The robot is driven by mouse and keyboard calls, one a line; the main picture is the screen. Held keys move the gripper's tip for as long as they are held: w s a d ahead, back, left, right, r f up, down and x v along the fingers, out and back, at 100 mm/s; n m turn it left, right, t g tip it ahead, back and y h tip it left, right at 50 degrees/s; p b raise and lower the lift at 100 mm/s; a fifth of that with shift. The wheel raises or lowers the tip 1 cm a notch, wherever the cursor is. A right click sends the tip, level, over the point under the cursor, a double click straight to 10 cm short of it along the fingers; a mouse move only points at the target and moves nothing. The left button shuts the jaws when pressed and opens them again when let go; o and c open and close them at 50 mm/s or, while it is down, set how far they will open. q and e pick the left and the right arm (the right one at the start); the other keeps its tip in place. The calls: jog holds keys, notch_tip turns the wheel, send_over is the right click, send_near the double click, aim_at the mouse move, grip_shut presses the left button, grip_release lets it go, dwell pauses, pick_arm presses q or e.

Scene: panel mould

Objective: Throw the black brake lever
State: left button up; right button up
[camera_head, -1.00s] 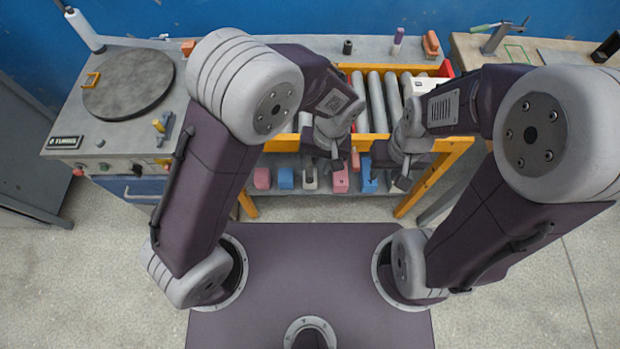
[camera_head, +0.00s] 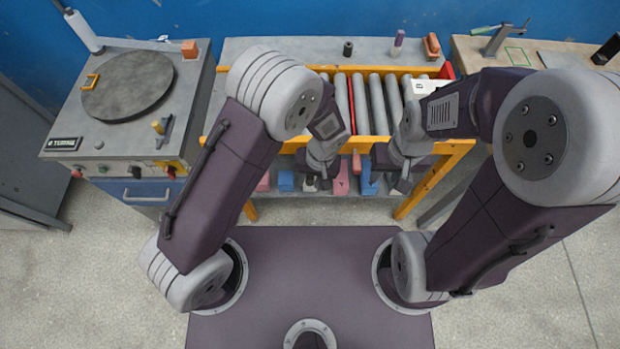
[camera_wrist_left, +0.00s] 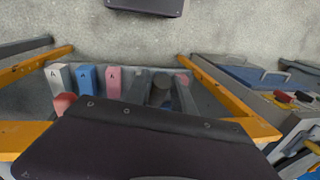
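In the head view a small dark shape (camera_head: 310,183) shows at about that place below the rack's front rail, close to my left gripper (camera_head: 320,172). My left gripper points down at the rack's front.
The roller rack (camera_head: 383,100) has a yellow frame (camera_head: 432,184) and a shelf of coloured blocks (camera_head: 285,181). A workbench (camera_head: 548,55) stands right.

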pick_arm(q)
grip_shut()
dwell(1.2)
